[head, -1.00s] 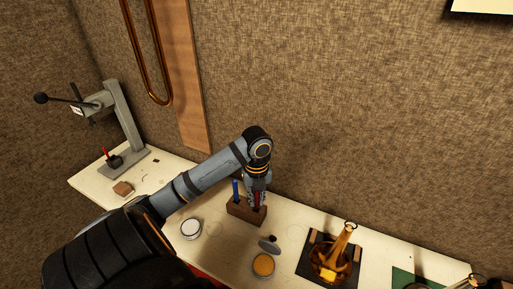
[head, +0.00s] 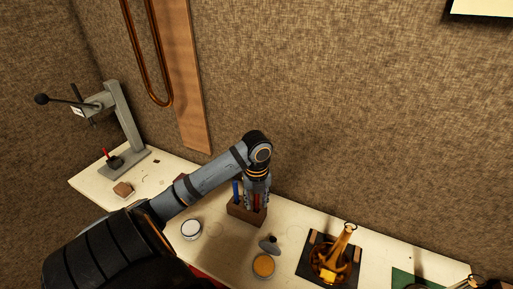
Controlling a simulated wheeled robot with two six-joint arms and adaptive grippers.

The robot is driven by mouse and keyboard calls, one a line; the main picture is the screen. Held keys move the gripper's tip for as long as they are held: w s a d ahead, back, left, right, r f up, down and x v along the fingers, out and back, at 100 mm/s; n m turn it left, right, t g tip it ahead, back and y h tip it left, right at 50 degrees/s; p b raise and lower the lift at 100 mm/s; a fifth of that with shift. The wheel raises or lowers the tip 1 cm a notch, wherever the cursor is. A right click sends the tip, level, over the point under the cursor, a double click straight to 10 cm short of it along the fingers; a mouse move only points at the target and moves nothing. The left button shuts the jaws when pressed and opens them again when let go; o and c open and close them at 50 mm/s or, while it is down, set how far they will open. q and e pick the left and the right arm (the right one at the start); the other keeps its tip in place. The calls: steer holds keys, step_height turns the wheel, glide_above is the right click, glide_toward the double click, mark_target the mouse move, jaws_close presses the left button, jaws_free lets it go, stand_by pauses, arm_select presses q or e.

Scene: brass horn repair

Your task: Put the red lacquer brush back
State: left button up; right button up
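The red lacquer brush (head: 257,202) stands upright in a brown wooden block (head: 238,212) on the bench. Only part of its red handle shows between my fingers. A blue-handled tool (head: 235,190) stands in the same block, to the left of it. My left gripper (head: 257,203) points down over the block, with its fingers spread to either side of the red handle. Whether a finger still touches the handle is too small to tell. My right gripper is not in view.
In front of the block are a white-topped tin (head: 191,229), an open amber tin (head: 263,266) and a grey lid-like piece (head: 270,244). A brass horn part (head: 338,256) stands on a dark mat to the right. A grey press (head: 124,120) stands at left.

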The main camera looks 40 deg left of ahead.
arm_select(q)
step_height(320, 180, up, 11)
steer(key=p, duration=0.7)
steer(key=shift+r+p, duration=0.5)
steer(key=shift+p, duration=0.05)
steer(key=shift+f, duration=0.1)
